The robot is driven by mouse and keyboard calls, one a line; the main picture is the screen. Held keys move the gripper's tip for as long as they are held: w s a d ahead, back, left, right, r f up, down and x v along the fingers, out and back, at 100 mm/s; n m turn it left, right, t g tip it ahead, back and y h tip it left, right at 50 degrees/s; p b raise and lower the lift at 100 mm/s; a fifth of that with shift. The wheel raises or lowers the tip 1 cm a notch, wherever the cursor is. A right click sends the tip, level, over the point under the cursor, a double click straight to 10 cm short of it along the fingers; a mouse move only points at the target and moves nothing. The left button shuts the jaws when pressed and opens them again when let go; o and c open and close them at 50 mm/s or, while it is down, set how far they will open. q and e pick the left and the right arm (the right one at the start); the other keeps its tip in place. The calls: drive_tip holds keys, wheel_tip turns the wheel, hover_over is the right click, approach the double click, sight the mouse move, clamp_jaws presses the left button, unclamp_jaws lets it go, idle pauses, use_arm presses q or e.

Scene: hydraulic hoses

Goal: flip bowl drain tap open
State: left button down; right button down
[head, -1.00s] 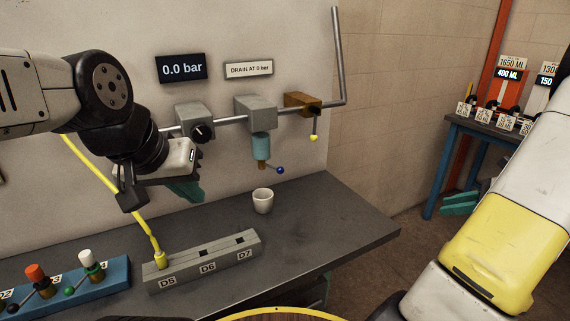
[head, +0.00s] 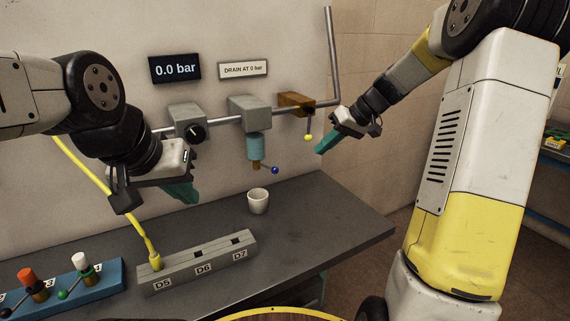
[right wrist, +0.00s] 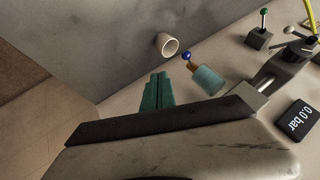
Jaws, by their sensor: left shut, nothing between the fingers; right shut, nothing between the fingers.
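The teal filter bowl (head: 255,146) hangs under a grey block (head: 249,112) on the wall pipe. Its drain tap has a brass stem and a small lever ending in a blue ball (head: 275,170). The bowl (right wrist: 207,80) and blue ball (right wrist: 187,56) also show in the right wrist view. My right gripper (head: 320,149) is shut and empty, to the right of the tap and apart from it; its teal fingers show in the wrist view (right wrist: 157,82). My left gripper (head: 190,196) is shut and empty, left of the bowl.
A white cup (head: 258,201) stands on the dark bench (head: 330,215) below the tap. A brass valve (head: 296,103) with a yellow ball lever (head: 308,137) is at the right. The gauge display (head: 175,68) reads 0.0 bar. A grey socket block (head: 198,262) is in front.

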sight(267, 167)
drive_tip(key=shift+a+r, duration=0.1)
drive_tip(key=shift+a, duration=0.1)
drive_tip(key=w+a+f, duration=0.1)
drive_tip(key=a+f, duration=0.6)
drive_tip(key=a, duration=0.2)
drive_tip(key=shift+w+a, duration=0.3)
drive_tip(key=shift+w, duration=0.1)
drive_tip(key=shift+a, duration=0.1)
